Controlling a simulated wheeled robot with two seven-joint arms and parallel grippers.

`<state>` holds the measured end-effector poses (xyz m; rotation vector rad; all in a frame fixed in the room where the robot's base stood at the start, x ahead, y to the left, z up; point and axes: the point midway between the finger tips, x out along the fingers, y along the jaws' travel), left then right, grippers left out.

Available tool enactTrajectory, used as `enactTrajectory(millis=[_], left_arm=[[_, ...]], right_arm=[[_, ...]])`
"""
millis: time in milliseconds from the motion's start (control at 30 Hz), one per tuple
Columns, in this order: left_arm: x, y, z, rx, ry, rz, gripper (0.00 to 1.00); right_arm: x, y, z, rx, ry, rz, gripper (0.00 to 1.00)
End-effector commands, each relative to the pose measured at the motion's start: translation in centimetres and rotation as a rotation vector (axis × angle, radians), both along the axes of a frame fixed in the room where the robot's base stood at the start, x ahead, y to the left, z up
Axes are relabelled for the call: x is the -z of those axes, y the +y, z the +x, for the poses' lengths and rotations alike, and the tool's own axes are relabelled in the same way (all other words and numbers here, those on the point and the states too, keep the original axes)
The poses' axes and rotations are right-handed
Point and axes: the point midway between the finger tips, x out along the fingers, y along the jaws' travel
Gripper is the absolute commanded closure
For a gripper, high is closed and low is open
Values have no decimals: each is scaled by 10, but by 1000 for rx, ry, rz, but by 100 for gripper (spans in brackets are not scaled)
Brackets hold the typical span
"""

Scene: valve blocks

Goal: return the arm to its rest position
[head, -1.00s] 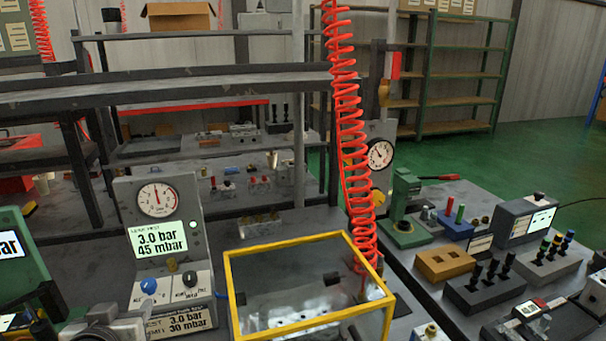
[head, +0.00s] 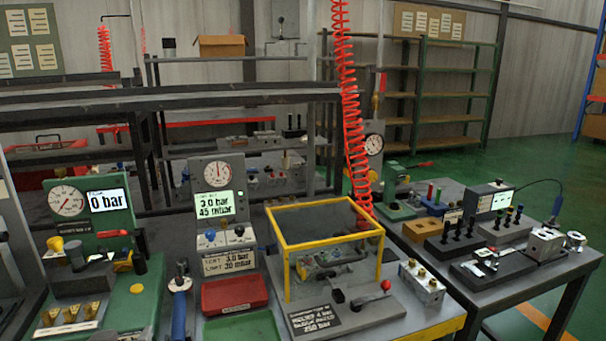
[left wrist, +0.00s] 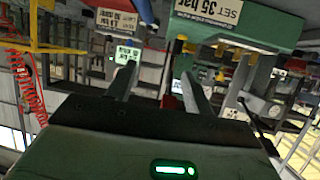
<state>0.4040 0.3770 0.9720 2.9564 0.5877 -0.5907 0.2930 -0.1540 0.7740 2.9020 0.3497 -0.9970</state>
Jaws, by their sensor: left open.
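My left gripper (left wrist: 158,72) shows in the left wrist view with its two dark fingers apart and nothing between them. Its green body with a lit green bar fills the bottom of that view. Beyond the fingers is the green test station (left wrist: 235,22), seen upside down with a SET 35 bar label. I cannot make out the left gripper clearly in the head view. The green station (head: 128,215) stands at the left there, its display reading 0 bar. My right gripper is in neither view.
A yellow-framed clear guard box (head: 283,258) stands mid-bench, with a red tray (head: 234,293) to its left. A grey gauge station (head: 214,172) is behind the tray. A red coiled hose (head: 352,110) hangs behind the box. A side table (head: 575,262) with valve blocks is at the right.

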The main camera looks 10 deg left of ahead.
Motion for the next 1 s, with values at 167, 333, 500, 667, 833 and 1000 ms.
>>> enactTrajectory(millis=[167, 333, 500, 667, 833, 1000], left_arm=[[40, -37, 0, 118, 58, 13, 48], [77, -76, -8, 231, 104, 16, 48], [123, -125, -31, 368, 165, 7, 48], [170, -181, -72, 516, 229, -20, 48], [195, -215, -106, 607, 263, -46, 48], [200, -222, -113, 625, 268, -53, 48]], right_arm=[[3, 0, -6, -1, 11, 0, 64], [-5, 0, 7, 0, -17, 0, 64], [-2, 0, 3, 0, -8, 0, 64], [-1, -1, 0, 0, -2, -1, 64], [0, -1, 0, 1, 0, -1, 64], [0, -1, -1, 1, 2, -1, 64]])
